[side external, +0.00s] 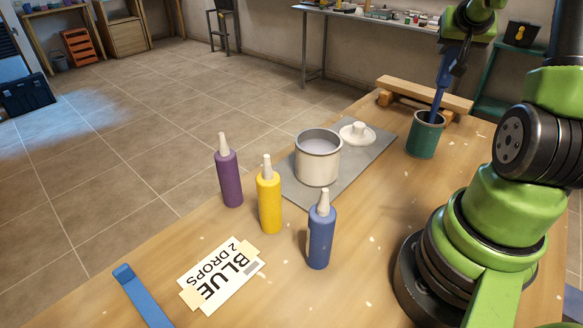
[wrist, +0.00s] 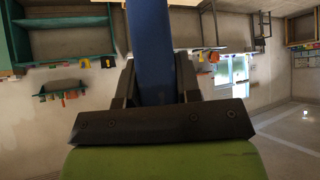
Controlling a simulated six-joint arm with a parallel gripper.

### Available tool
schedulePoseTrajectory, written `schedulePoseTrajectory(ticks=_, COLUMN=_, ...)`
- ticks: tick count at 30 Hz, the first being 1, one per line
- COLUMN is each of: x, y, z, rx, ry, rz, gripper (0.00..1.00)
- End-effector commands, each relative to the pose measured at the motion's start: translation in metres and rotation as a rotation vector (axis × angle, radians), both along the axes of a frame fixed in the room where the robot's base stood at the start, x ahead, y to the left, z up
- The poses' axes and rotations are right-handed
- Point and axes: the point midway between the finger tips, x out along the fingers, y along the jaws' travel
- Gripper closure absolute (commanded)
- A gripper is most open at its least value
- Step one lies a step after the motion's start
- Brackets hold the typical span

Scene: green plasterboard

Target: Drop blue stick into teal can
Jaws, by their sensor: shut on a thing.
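My gripper (side external: 452,62) is at the upper right of the side view, above the teal can (side external: 424,141). It is shut on a long blue stick (side external: 438,92). The stick points down, slightly tilted, and its lower end is inside the can's mouth. How deep it reaches is hidden by the can wall. The can stands upright on the wooden table. In the wrist view the blue stick (wrist: 150,50) runs between the two dark fingers (wrist: 153,82).
A grey mat (side external: 298,192) holds a white pot (side external: 318,165) and a white lid (side external: 357,134). Purple (side external: 229,180), yellow (side external: 269,205) and blue (side external: 321,238) bottles stand nearer. A wooden rack (side external: 425,95) is behind the can. A "BLUE 2 DROPS" card (side external: 222,275) and a blue strip (side external: 143,297) lie in front.

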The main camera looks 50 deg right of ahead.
Motion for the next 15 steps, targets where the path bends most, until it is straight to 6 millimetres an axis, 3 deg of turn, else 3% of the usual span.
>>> schedulePoseTrajectory(ticks=1, x=0.0001, y=-0.0001, z=0.0003, rx=-0.001, ry=0.000, rz=0.000, gripper=0.64)
schedulePoseTrajectory(ticks=4, x=0.0000, y=-0.0001, z=0.0004, rx=-0.001, ry=0.000, rz=0.000, gripper=0.41)
schedulePoseTrajectory(ticks=5, x=0.0001, y=-0.0001, z=0.0004, rx=-0.001, ry=0.000, rz=0.000, gripper=0.39)
schedulePoseTrajectory(ticks=15, x=-0.0010, y=0.0020, z=0.0033, rx=-0.001, ry=-0.002, rz=0.001, gripper=0.39)
